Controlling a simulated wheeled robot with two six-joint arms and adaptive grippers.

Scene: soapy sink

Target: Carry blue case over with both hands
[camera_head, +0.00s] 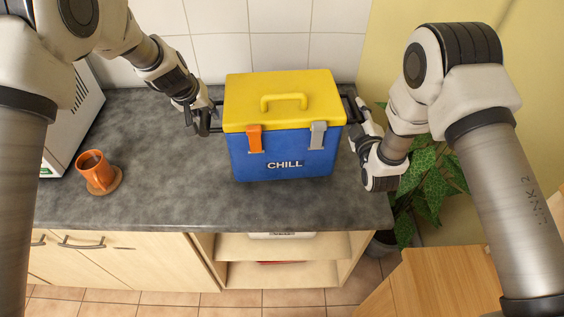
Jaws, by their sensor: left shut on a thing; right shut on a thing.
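The blue case (250,165) is a cooler box with a yellow lid (300,90), a lid handle, an orange latch, a grey latch and the word CHILL on its front. It is upright at the back of the grey counter, right of the middle; I cannot tell whether it touches the counter. My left gripper (211,117) is shut at its left side, on the dark side handle. My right gripper (352,110) is shut at its right side, on the other dark side handle. The fingertips are partly hidden.
An orange mug (97,170) stands on a round coaster at the left of the grey counter (170,205). A white appliance (72,125) is at the far left. A leafy plant (430,185) is beyond the right edge. The counter's front middle is clear.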

